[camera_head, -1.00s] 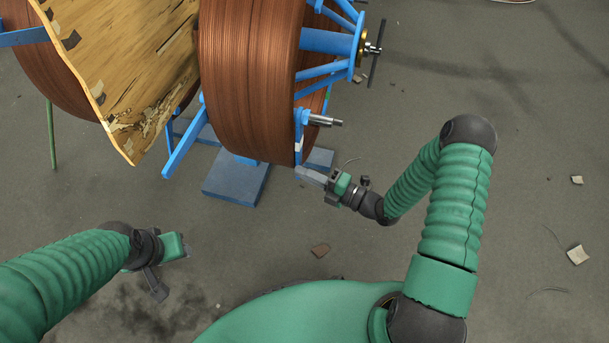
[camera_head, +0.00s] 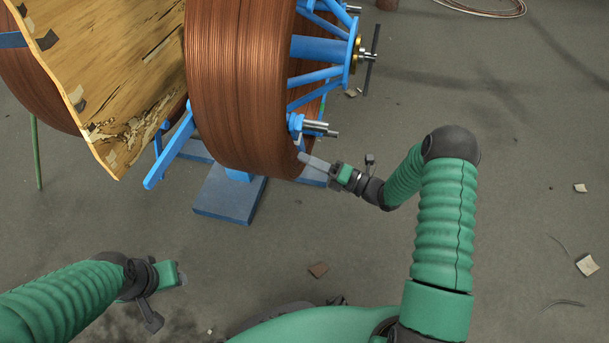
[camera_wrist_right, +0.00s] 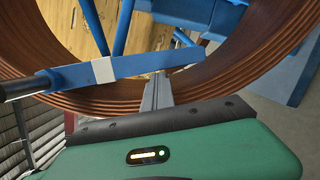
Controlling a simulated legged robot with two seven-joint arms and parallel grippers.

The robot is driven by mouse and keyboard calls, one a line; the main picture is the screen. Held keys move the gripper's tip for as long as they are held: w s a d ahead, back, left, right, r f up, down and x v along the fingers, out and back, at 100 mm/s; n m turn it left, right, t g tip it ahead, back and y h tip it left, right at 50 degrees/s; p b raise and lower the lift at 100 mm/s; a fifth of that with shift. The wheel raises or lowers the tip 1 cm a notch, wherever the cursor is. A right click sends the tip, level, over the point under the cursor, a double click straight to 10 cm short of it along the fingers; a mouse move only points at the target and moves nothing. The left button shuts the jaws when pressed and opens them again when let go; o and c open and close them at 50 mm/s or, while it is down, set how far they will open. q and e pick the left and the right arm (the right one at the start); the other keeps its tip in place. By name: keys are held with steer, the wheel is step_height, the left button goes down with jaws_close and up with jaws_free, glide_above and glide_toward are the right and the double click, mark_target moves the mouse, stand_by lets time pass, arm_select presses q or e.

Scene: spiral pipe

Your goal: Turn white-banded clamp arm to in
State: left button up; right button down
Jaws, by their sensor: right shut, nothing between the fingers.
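The white-banded clamp arm (camera_wrist_right: 135,67) is a blue bar with a white band near its pivot. In the right wrist view it runs left to right across the inside edge of the copper coil (camera_wrist_right: 215,78). In the head view the blue pivot end (camera_head: 296,123) shows beside silver pins at the coil's right face; the bar is hard to make out there. My right gripper (camera_head: 308,161) is shut and empty, its fingers at the coil's lower right edge. In the wrist view its finger (camera_wrist_right: 157,92) meets the bar's lower edge; contact is unclear. My left gripper (camera_head: 170,277) is low at left, away from the coil; its jaws are unclear.
The copper coil (camera_head: 235,90) stands on a blue frame with a foot plate (camera_head: 228,195). A wooden board (camera_head: 110,80) is left of it. A blue spoked hub (camera_head: 325,48) with a crossbar is at its right. Floor on the right is mostly clear, with small scraps (camera_head: 586,265).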

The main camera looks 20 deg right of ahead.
mark_target(304, 146)
steer(key=shift+w+d+r+n+y+b, duration=0.15)
steer(key=shift+w+d+n+b, duration=0.15)
steer(key=shift+w+d+n, duration=0.15)
steer(key=shift+w+d+r+n+y+b, duration=0.1)
steer(key=shift+w+d+n+y+b, duration=0.1)
steer(key=shift+w+n+b, duration=0.25)
steer(key=shift+w+d+r, duration=0.2)
steer(key=shift+w+d, duration=0.05)
steer(key=shift+w, duration=0.1)
steer(key=shift+r, duration=0.1)
